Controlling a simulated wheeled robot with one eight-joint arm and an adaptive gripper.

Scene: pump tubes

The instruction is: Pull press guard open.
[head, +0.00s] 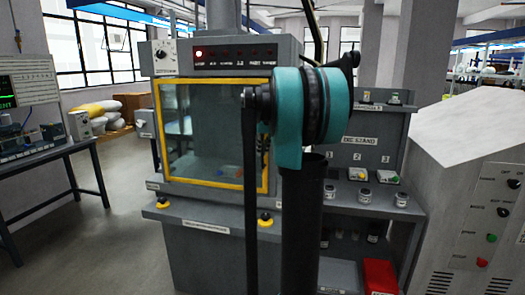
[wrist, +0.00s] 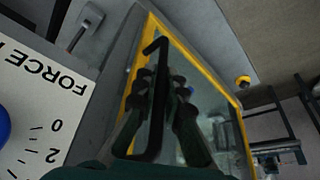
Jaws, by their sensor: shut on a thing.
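The press guard (head: 212,183) is a clear panel in a yellow frame on the front of the grey press (head: 205,215). In the head view its right part is behind my arm. The frame also shows in the wrist view (wrist: 136,72), with a black bar handle (wrist: 157,120) in front of the pane. My gripper (wrist: 163,88) has its dark fingers closed around the handle. In the head view my gripper is hidden behind my arm. The guard looks close to the press front; I cannot tell whether it stands slightly ajar.
Yellow-ringed buttons (head: 265,220) sit on the press's front ledge. A die stand (head: 360,141) with small parts is to the right, with a red bin (head: 380,276) below. A light grey cabinet (head: 470,190) stands at far right. The floor left of the press is clear.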

